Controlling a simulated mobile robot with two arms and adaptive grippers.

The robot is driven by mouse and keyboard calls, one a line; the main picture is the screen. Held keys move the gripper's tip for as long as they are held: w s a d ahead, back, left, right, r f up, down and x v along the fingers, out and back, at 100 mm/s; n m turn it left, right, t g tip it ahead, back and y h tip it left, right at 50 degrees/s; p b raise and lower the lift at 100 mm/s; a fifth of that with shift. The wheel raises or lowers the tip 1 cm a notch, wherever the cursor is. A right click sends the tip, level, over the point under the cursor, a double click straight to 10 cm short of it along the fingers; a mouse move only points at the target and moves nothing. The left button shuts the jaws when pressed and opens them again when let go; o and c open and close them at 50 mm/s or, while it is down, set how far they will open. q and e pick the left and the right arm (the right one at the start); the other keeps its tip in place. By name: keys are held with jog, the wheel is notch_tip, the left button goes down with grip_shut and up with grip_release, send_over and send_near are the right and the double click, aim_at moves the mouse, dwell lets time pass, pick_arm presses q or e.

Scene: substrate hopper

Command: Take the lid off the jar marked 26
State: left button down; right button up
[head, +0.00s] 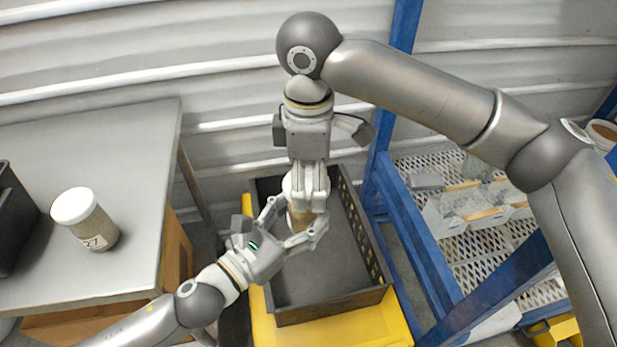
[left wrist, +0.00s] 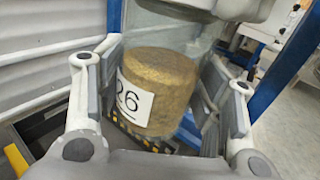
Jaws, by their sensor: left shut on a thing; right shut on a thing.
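The jar marked 26 (left wrist: 160,92) is clear, with brown-gold substrate and a white label reading 26. In the head view its brown side (head: 299,218) shows just below my right gripper, over the dark crate. My left gripper (head: 296,224) is shut around the jar's body from the lower left; its fingers flank the jar in the left wrist view (left wrist: 160,95). My right gripper (head: 308,196) points down at the jar's top and is shut on the white lid (head: 288,184), mostly hidden by its fingers. I cannot tell whether the lid is seated or loose.
A dark crate (head: 335,285) sits on a yellow base (head: 350,328) beneath both grippers. A grey table (head: 125,140) at the left bears a white-lidded jar marked 27 (head: 90,222) and a black bin (head: 12,220). Blue-framed mesh shelving (head: 440,270) with clear containers stands at the right.

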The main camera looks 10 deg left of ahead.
pick_arm(q)
jog(key=shift+s+d+r, duration=0.2)
jog(key=shift+d, duration=0.05)
pick_arm(e)
jog(key=n, duration=0.4)
jog(key=shift+w+a+n, duration=0.1)
jog(key=shift+a+n, duration=0.05)
jog(key=shift+n, duration=0.15)
jog(key=n, duration=0.6)
jog(key=shift+w, duration=0.1)
jog(key=n, duration=0.4)
jog(key=shift+a, duration=0.1)
jog(key=n, duration=0.5)
jog(key=shift+w+r+n, duration=0.1)
jog(key=shift+n, duration=0.3)
jog(key=shift+r, duration=0.15)
pick_arm(q)
jog(key=shift+w+a+f, duration=0.1)
jog(key=shift+w+a, duration=0.05)
jog(key=shift+a, duration=0.05)
pick_arm(e)
jog(key=shift+r, duration=0.95)
